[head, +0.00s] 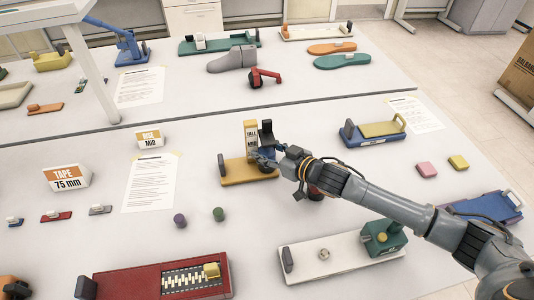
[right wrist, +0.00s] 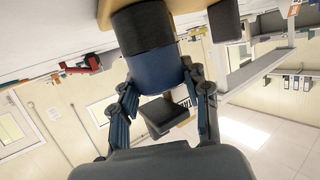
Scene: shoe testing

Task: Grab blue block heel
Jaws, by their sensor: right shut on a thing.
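My right gripper (head: 262,155) reaches in from the right, over the right end of a yellow board (head: 238,178) with a dark upright post (head: 221,166) at its left end. In the right wrist view, my right gripper (right wrist: 165,105) is shut on the blue block heel (right wrist: 160,78), which has a wide black band above the blue part; a finger lies on each side. In the head view the heel is mostly hidden by the gripper, and I cannot tell whether it touches the board. My left gripper is not in view.
A tall yellow-and-white label box (head: 250,132) and a dark block (head: 266,127) stand close by the gripper. A blue-and-yellow fixture (head: 372,133) is to the right. A white board (head: 335,262) and a red board (head: 150,278) lie in front. Clear tabletop lies left of the yellow board.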

